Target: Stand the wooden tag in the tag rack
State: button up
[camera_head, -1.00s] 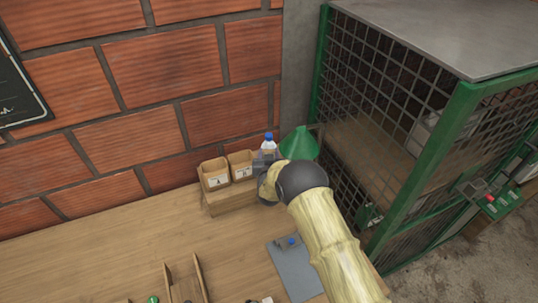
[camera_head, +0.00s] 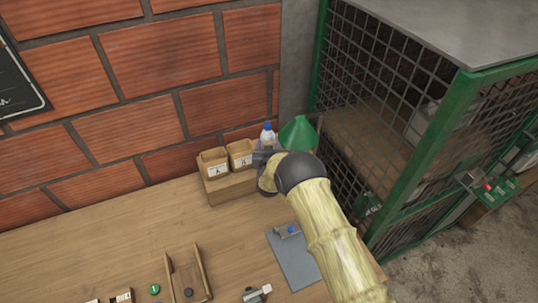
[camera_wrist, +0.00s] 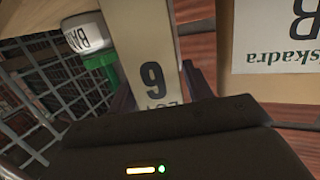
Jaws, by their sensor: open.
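The wooden tag (camera_wrist: 146,50) is a pale upright piece marked "6" with partly hidden lettering below, seen close up in the wrist view. My gripper (camera_wrist: 160,92) is open, with one dark finger on each side of the tag's lower part; whether either finger touches it I cannot tell. In the head view my gripper (camera_head: 262,157) is beside box B, in front of the blue-capped bottle, and the tag is not clearly visible there. I cannot identify the tag rack with certainty in either view.
Box A (camera_head: 213,165) and box B (camera_head: 240,155) stand on a wooden riser (camera_head: 228,187) by the brick wall. A green funnel (camera_head: 299,134) and mesh cage (camera_head: 400,110) are close at right.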

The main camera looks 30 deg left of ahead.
jog(key=b+v, duration=0.4)
jog(key=v, duration=0.8)
dwell(0.7)
jog(key=w+d+r+m+g+h, duration=0.1)
jog(key=d+r+g, duration=0.15)
jog(key=d, duration=0.55)
jog(key=w+d+r+m+g+h, duration=0.1)
jog(key=w+d+r+h, duration=0.15)
jog(key=d, duration=0.45)
jog(key=w+d+r+g+h, duration=0.1)
jog(key=d+r, duration=0.2)
jog(key=d, duration=0.5)
jog(key=s+d+r+m+g+h, duration=0.1)
jog(key=s+d+r+m+g, duration=0.1)
jog(key=s+d, duration=0.8)
jog(key=s+d+r+m+g+h, duration=0.1)
jog(key=s+d+g, duration=0.4)
jog(key=s+d, duration=0.5)
jog(key=d+r+h, duration=0.1)
jog(key=d, duration=0.2)
jog(key=shift+s+m, duration=0.35)
jog(key=shift+m, duration=0.05)
jog(key=o, duration=0.3)
jog(key=shift+w, duration=0.1)
